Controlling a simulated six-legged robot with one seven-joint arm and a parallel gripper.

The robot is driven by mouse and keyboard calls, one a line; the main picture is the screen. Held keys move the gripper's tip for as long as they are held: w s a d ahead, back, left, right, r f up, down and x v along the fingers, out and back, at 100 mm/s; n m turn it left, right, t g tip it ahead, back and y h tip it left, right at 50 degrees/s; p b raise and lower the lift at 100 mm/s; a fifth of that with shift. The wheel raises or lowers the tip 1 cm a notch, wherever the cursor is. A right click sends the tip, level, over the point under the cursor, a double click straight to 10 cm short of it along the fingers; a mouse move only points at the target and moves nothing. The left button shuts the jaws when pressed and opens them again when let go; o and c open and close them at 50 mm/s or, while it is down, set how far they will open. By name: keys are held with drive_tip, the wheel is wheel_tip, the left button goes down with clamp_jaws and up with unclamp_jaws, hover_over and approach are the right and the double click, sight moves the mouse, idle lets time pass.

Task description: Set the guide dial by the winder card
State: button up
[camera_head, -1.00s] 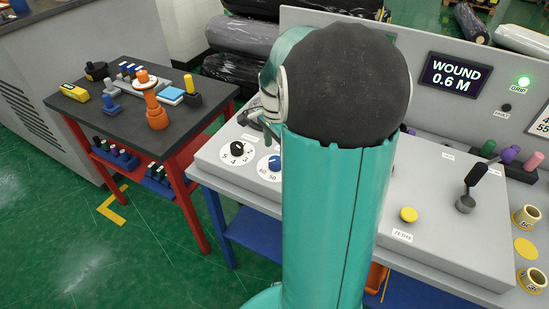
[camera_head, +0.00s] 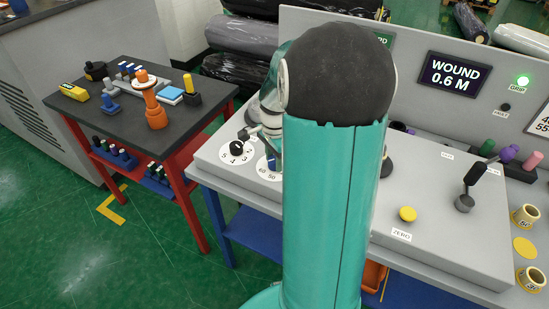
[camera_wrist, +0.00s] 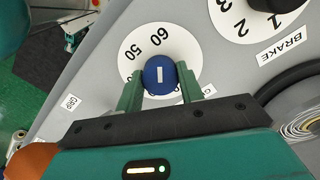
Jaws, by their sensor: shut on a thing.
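The guide dial is a white disc (camera_wrist: 130,67) with a blue knob (camera_wrist: 160,73). In the wrist view its numbers 50 and 60 show; the rest of its scale is hidden. My gripper (camera_wrist: 160,85) is shut on the blue knob, one green finger on each side. In the head view my arm covers most of the gripper, and the dial's white edge (camera_head: 262,171) shows beside it. A numbered card (camera_head: 541,122), cut off at the right edge, may be the winder card.
The brake dial with its black knob (camera_wrist: 268,4) is close by. The panel (camera_head: 450,235) also bears a yellow button (camera_head: 407,214) and a lever (camera_head: 470,185). A side table (camera_head: 125,130) with parts stands left.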

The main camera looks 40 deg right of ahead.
drive_tip(key=shift+n, duration=0.4)
drive_tip(key=n, duration=0.4)
drive_tip(key=shift+n, duration=0.3)
drive_tip(key=n, duration=0.5)
drive_tip(key=shift+n, duration=0.3)
drive_tip(key=n, duration=0.5)
drive_tip(key=shift+s, duration=0.1)
drive_tip(key=n, duration=0.5)
drive_tip(key=shift+d+n, duration=0.1)
drive_tip(key=shift+n, duration=0.3)
drive_tip(key=o, duration=1)
